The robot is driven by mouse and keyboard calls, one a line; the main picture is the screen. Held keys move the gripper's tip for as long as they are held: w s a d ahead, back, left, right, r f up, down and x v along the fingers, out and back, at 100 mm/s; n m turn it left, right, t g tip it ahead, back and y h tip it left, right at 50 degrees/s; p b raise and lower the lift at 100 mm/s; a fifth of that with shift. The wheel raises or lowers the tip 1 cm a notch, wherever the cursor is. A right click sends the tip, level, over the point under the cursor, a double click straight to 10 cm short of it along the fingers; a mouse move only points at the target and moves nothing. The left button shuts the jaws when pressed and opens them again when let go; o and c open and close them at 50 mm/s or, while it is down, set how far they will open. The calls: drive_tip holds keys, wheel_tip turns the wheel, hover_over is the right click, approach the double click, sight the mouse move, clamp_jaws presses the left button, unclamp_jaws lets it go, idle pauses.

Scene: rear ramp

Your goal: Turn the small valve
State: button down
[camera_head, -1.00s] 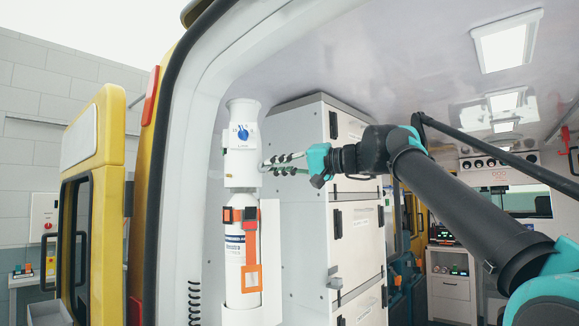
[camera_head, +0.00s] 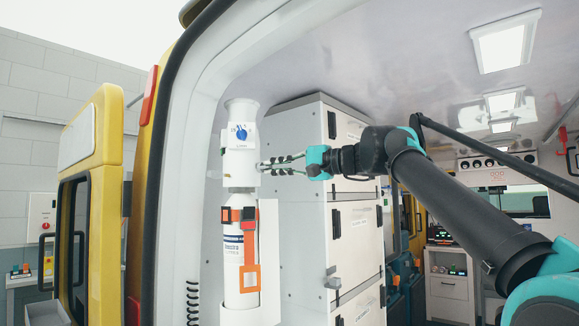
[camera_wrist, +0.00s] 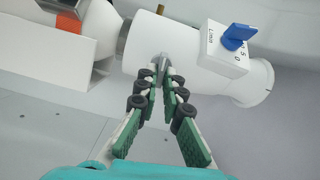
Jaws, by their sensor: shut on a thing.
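The small valve (camera_wrist: 160,66) shows in the wrist view as a small grey metal piece on the side of a white cylindrical regulator body (camera_wrist: 190,48). My gripper (camera_wrist: 165,80) has its fingertips closed on it, one on each side. In the head view my gripper (camera_head: 262,165) reaches in from the right and touches the right side of the regulator body (camera_head: 240,168). The valve itself is hidden by the fingertips there.
A blue knob on a white dial block (camera_wrist: 234,38) sits beside the valve. Below the regulator, a white bottle (camera_head: 238,250) is strapped in orange. A white cabinet (camera_head: 310,220) stands close behind, and the vehicle's door frame is to the left.

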drive_tip(key=m, duration=0.5)
drive_tip(key=shift+m, duration=0.3)
drive_tip(key=m, duration=0.9)
drive_tip(key=shift+s+m, duration=0.1)
drive_tip(key=shift+m, duration=0.3)
drive_tip(key=shift+f+m, duration=0.1)
drive_tip(key=shift+m, duration=1.8)
drive_tip(key=c, duration=1.9)
unclamp_jaws()
drive_tip(key=shift+d, duration=0.1)
drive_tip(key=shift+o, duration=1.1)
drive_tip(key=shift+f, duration=0.1)
